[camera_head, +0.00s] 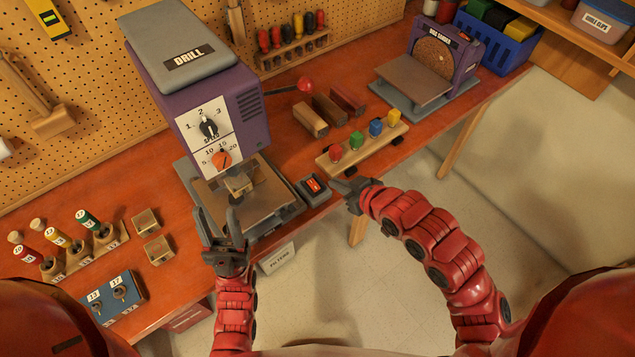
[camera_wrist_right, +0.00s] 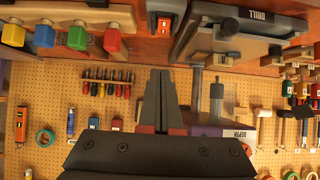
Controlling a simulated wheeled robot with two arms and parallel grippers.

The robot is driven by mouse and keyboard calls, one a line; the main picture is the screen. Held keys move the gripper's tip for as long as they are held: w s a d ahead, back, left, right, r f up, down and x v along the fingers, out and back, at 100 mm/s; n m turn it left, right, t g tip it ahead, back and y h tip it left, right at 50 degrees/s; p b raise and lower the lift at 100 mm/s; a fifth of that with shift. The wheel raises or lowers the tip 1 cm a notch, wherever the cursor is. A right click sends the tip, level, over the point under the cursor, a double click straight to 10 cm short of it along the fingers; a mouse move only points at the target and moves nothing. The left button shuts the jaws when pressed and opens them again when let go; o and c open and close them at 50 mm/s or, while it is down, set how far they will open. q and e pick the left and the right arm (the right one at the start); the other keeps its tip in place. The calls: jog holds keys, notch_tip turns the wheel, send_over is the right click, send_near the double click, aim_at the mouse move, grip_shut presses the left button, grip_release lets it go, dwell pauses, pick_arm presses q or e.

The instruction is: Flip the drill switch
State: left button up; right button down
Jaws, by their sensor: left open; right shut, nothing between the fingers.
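The purple drill (camera_head: 210,110) with a grey top and a white dial face stands at the back left of the bench. Its switch, a small dark box with a red-orange rocker (camera_head: 313,185), sits on the bench edge right of the drill's base. The switch also shows at the top of the right wrist view (camera_wrist_right: 164,22). My right gripper (camera_head: 340,186) is shut and empty, its tips just right of the switch; I cannot tell whether they touch it. My left gripper (camera_head: 220,222) is open and empty in front of the drill's base. The rocker's position is not clear.
A wooden rack with coloured pegs (camera_head: 363,143) lies right of the switch, with wooden blocks (camera_head: 328,110) behind it. A disc sander (camera_head: 440,65) stands further right. Labelled bits in a holder (camera_head: 80,258) and a blue block (camera_head: 117,295) are at left.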

aim_at(311, 180)
jog(key=b+x, duration=0.6)
jog(key=x, duration=0.3)
jog(key=shift+a, duration=0.2)
jog(key=shift+w+a+f+p, duration=0.1)
jog(key=shift+f+p, duration=0.25)
jog(key=shift+f, duration=0.25)
jog(key=shift+w+f+p, duration=0.15)
jog(key=shift+f+p, duration=0.15)
jog(key=shift+f, duration=0.3)
jog(key=shift+w+f, duration=0.15)
jog(key=shift+f, duration=0.7)
jog(key=shift+w+a+f+g+h+b, duration=0.2)
jog(key=shift+f+g+h+b, duration=0.1)
jog(key=shift+g, duration=0.1)
